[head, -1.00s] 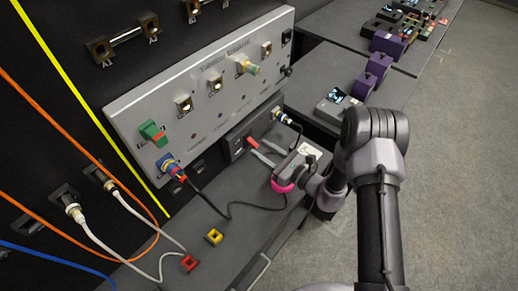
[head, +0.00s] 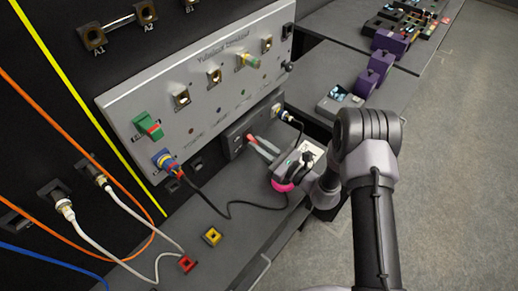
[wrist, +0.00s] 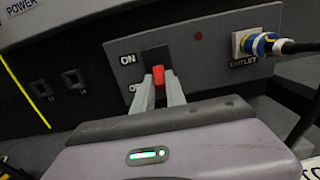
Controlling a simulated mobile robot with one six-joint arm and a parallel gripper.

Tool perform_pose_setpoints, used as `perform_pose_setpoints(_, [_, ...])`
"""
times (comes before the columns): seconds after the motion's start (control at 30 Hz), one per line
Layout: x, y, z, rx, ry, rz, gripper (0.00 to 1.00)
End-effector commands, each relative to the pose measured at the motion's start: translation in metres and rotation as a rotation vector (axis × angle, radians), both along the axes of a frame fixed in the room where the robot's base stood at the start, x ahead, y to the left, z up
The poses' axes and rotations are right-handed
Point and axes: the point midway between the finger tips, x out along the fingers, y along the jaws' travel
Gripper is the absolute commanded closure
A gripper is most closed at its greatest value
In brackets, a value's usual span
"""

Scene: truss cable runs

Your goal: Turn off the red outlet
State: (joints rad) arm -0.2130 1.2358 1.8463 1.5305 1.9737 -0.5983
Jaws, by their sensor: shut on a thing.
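The grey outlet box (head: 233,140) stands on the bench against the panel. In the wrist view its face (wrist: 215,75) has an ON label, a partly hidden lower label, a dark switch slot and a small dark red lamp (wrist: 198,38). The red switch lever (wrist: 158,78) sticks out of the slot; whether it is up or down is hard to tell. My gripper (wrist: 160,93) is shut on the lever, a grey finger on each side. It also shows in the head view (head: 262,147). A blue-and-yellow plug (wrist: 262,44) sits in the OUTLET socket.
A black cable (head: 232,203) runs across the bench near my gripper. The large grey panel (head: 200,75) rises behind. Floor on the right is clear.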

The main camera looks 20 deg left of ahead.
Motion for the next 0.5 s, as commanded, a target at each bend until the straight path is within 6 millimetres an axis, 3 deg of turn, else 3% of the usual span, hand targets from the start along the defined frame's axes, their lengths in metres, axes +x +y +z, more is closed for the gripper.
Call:
perform_pose_setpoints(0.03, [0.0007,0.0005,-0.0112,0.023,-0.010,-0.001,1.00])
perform_pose_setpoints(0.47, [0.0004,0.0009,-0.0049,0.069,-0.029,-0.001,1.00])
perform_pose_setpoints(0.5, [0.0003,0.0010,-0.0049,0.069,-0.029,0.000,0.76])
